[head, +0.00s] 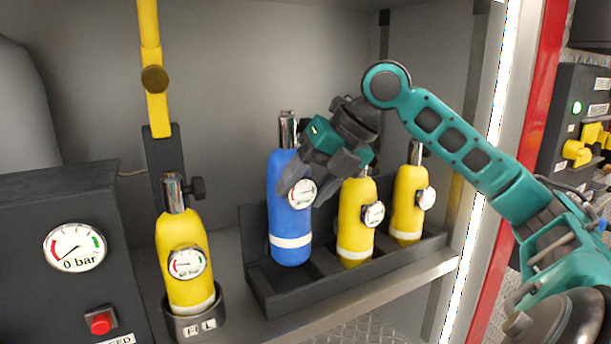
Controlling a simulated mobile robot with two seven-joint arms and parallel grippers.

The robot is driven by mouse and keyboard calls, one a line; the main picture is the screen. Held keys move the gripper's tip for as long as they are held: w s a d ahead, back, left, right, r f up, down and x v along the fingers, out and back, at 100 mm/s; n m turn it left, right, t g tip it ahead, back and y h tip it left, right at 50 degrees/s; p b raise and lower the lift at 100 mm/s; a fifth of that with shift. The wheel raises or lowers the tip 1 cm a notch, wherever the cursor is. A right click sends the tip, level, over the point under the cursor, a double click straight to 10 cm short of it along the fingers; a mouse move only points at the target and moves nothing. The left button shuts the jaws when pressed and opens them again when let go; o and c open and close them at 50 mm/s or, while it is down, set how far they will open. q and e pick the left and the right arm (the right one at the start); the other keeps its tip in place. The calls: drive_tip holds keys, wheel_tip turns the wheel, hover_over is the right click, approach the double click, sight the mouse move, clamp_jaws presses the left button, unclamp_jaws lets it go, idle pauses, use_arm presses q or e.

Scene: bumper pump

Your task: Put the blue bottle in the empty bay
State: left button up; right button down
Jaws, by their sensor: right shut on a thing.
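The blue bottle (290,228) stands upright at the left end of the dark rack (275,302), with a white band near its base and a round gauge on its front. Its lower end is at the rack's left bay; I cannot tell whether it rests on the bay floor. My right gripper (305,188) reaches in from the right and is shut on the blue bottle's upper part, its fingers around the gauge. Two yellow bottles, a middle one (354,240) and a right one (406,205), stand in the bays to the right. My left gripper is not in view.
Another yellow bottle (185,245) stands in a round holder under a yellow pipe (150,60) at left. A dark panel (100,205) with a 0 bar gauge and red button is at far left. The cabinet's right frame (478,220) stands beside my right arm.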

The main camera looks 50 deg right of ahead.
sight(297, 236)
wheel_tip(297, 236, down, 3)
drive_tip(key=shift+r+b, duration=0.1)
drive_tip(key=shift+b, duration=0.2)
drive_tip(key=shift+f+b, duration=0.65)
drive_tip(key=shift+f, duration=1.55)
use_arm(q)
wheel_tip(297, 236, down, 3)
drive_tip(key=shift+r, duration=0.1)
use_arm(e)
drive_tip(key=shift+c, duration=1.5)
unclamp_jaws()
drive_tip(key=shift+f, duration=0.1)
drive_tip(key=v, duration=1.2)
